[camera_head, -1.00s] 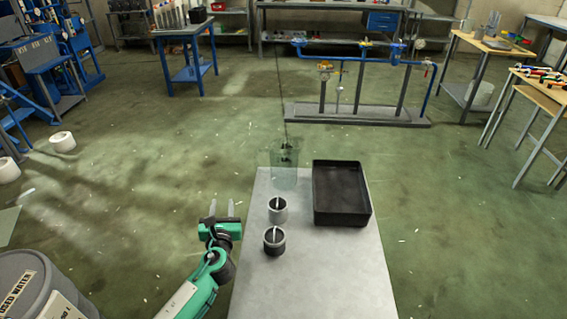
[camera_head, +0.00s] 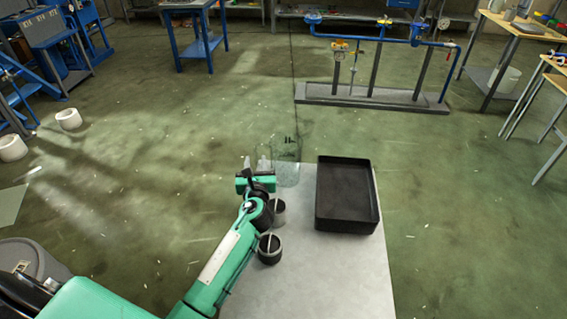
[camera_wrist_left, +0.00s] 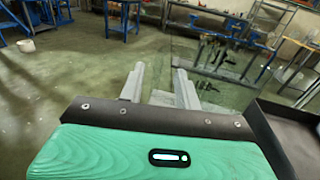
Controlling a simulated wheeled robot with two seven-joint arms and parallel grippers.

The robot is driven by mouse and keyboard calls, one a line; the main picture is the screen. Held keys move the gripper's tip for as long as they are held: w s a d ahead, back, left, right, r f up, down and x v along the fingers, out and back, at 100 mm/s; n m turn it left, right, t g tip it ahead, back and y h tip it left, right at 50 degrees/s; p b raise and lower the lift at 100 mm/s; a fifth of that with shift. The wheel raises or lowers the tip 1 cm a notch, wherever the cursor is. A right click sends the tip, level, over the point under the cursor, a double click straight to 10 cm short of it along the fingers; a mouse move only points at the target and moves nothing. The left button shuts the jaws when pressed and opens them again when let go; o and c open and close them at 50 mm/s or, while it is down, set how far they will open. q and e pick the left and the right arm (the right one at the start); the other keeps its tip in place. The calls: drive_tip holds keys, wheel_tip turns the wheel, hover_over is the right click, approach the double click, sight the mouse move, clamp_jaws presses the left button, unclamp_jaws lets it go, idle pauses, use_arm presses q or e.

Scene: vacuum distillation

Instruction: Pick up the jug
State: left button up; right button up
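The jug (camera_head: 287,172) is a clear, see-through vessel with dark marks, standing at the far left end of the grey table. In the left wrist view the jug (camera_wrist_left: 225,78) is a faint outline ahead and to the right, partly behind the right finger. My left gripper (camera_head: 255,163) is open at the jug's left side, its fingers pointing away toward the far end. Its two fingers show apart in the left wrist view (camera_wrist_left: 158,87), with no solid thing seen between them. Whether a finger touches the glass I cannot tell. My right gripper is not in view.
A black tray (camera_head: 348,225) stands right of the jug on the table (camera_head: 310,285). The table's front part is clear.

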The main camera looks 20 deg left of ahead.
sight(256, 151)
use_arm(q)
drive_tip(key=shift+x, duration=3.1)
drive_tip(key=shift+c, duration=0.2)
clamp_jaws()
